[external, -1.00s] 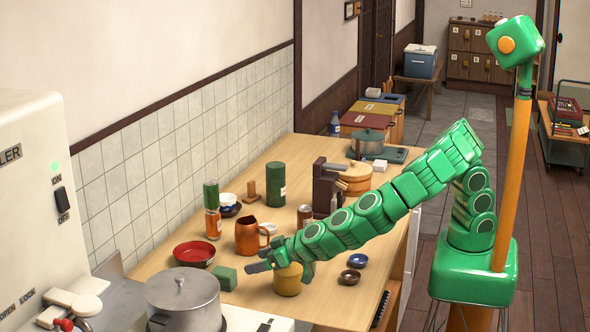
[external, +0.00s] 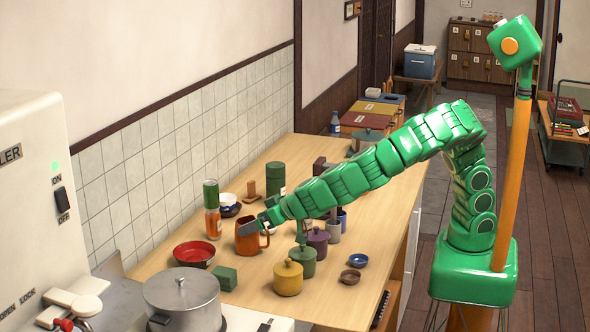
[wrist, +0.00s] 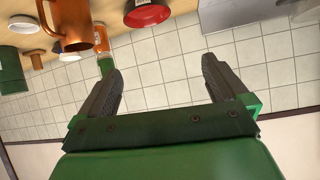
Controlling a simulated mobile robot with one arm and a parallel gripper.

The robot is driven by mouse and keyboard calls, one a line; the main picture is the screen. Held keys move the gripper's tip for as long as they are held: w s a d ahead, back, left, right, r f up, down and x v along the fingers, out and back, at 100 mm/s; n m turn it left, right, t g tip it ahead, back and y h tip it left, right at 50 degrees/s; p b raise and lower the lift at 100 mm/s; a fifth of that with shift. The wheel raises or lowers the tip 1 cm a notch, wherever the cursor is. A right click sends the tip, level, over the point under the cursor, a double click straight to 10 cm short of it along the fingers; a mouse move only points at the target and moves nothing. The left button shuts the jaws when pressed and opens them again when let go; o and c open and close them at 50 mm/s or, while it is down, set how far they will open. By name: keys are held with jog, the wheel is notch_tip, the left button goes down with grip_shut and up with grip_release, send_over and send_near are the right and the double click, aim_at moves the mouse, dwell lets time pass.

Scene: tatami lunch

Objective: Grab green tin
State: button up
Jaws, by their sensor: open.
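The green tin (external: 276,176) is a tall dark green cylinder standing upright near the tiled wall. Its lower part is partly hidden behind my arm in the external view. In the wrist view, which is turned over, the tin (wrist: 11,72) shows at the left edge. My gripper (external: 254,226) is open over the brown mug, nearer the camera than the tin and apart from it. In the wrist view my gripper (wrist: 162,68) has its two dark fingers spread, with only wall tiles between them.
The brown mug (external: 246,241) is close to my gripper. Yellow (external: 288,279), green (external: 302,263) and purple (external: 318,244) lidded pots stand in front.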

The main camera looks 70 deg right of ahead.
jog(key=w+d+f+m+g+h, duration=0.15)
jog(key=w+d+m+g, duration=0.35)
jog(key=d, duration=0.8)
jog(key=m+t+y, duration=0.3)
jog(key=m+y, duration=0.9)
jog(key=m, duration=0.8)
send_near(282, 164)
jog(key=w+a+r, duration=0.2)
jog(key=w+a, duration=0.1)
jog(key=f, duration=0.1)
jog(key=w+f, duration=0.1)
jog(key=f, duration=0.1)
jog(key=w+a+f, duration=0.1)
jog(key=f, duration=0.1)
jog(key=shift+a+f, duration=0.1)
jog(key=shift+f, duration=0.05)
jog(key=shift+r+x, duration=0.15)
jog(key=shift+x, duration=1.2)
jog(key=shift+r+x, duration=0.2)
jog(key=shift+x, duration=1.1)
jog(key=shift+a, duration=0.1)
